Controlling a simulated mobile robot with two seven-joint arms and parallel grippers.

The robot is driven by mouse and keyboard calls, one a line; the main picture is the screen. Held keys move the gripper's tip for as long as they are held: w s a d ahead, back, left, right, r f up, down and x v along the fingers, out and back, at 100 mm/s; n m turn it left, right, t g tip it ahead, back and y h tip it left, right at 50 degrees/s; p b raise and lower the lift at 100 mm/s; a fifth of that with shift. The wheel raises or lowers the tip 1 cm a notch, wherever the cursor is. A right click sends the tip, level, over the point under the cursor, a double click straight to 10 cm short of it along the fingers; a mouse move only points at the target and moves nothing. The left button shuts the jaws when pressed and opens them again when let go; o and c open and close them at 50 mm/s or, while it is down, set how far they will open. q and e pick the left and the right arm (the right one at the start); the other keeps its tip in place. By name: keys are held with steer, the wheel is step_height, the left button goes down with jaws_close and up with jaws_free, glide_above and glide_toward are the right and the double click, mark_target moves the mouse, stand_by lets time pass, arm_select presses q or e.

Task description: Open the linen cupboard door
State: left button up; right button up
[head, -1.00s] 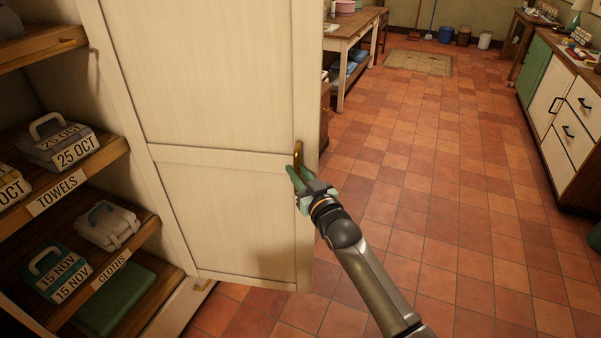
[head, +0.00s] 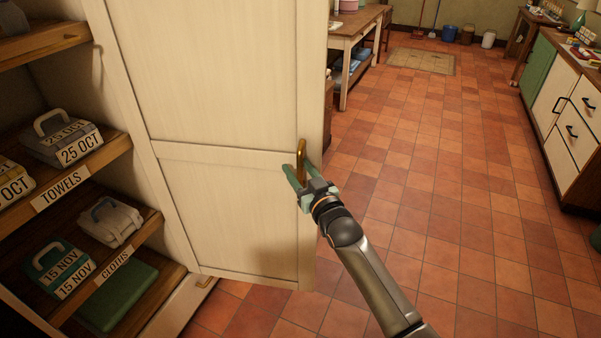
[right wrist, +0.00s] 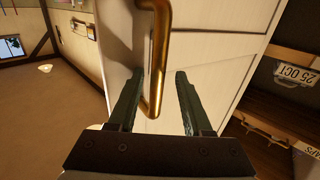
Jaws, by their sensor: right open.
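The cream cupboard door (head: 225,90) stands swung open, with the shelves bared to its left. Its brass handle (head: 301,160) is near the door's right edge; it also shows in the right wrist view (right wrist: 157,60). My right gripper (head: 294,174) is at the handle's lower end. In the right wrist view its green fingers (right wrist: 154,92) are open, and the handle's lower end lies between them, nearer the left finger. I cannot tell whether a finger touches the handle. My left gripper is not in view.
Shelves labelled TOWELS (head: 62,188) and CLOTHS (head: 113,265) hold folded linens and dated bundles. A wooden table (head: 356,38) stands behind the door. A counter with drawers (head: 569,115) runs along the right. The tiled floor (head: 440,200) between is clear.

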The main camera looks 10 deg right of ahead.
steer(key=v, duration=1.2)
steer(key=shift+s, duration=0.3)
steer(key=s+d+f+g+h+p, duration=0.1)
steer(key=s+f+g, duration=0.7)
steer(key=s+f, duration=1.6)
steer(key=shift+s+d+f, duration=0.2)
steer(key=shift+s+f, duration=0.1)
steer(key=shift+s, duration=0.1)
steer(key=shift+w+a, duration=0.1)
